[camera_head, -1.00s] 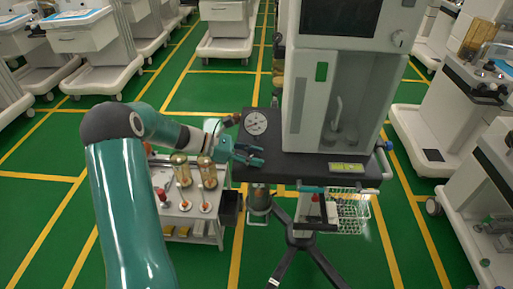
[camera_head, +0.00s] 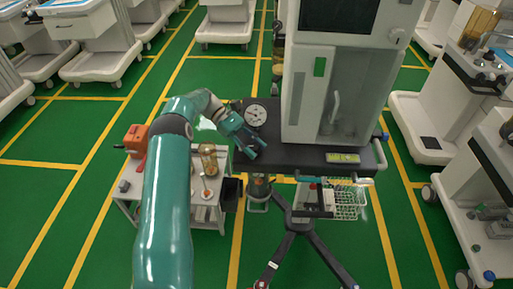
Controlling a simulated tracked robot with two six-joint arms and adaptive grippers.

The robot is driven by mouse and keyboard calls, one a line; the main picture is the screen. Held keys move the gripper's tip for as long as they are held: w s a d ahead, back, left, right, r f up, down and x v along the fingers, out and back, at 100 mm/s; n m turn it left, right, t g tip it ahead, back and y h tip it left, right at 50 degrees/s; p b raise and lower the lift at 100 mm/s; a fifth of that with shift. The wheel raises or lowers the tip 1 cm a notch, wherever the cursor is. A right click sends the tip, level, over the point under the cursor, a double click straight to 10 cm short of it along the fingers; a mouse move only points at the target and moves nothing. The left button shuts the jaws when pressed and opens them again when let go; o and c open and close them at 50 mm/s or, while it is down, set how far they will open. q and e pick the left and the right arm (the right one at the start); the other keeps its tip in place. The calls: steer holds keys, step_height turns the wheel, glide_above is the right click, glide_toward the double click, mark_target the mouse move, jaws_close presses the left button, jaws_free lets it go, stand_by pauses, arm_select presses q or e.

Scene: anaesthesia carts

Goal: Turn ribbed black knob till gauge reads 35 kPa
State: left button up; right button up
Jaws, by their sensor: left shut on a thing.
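The round white gauge (camera_head: 255,115) lies at the left end of the dark shelf (camera_head: 290,155) of the anaesthesia cart. Its needle is too small to read. My left gripper (camera_head: 251,147) reaches in from the left and is at the shelf's left end, just below the gauge in the picture. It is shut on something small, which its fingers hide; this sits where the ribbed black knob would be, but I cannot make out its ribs. A small dark part (camera_head: 236,104) shows at the gauge's left side. My right gripper is not in view.
The tall white machine (camera_head: 335,90) stands on the shelf right of the gauge. A low trolley (camera_head: 205,212) with an amber bottle (camera_head: 208,158) and an orange device (camera_head: 136,139) stands at left. A wire basket (camera_head: 347,203) hangs below the shelf. Green floor is free at left.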

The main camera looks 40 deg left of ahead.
mark_target(254, 145)
arm_select(q)
steer(key=shift+w+r, duration=0.1)
stand_by(0.4)
steer(key=o, duration=1.2)
steer(key=shift+c, duration=0.2)
step_height(254, 145, up, 10)
steer(key=shift+f, duration=0.1)
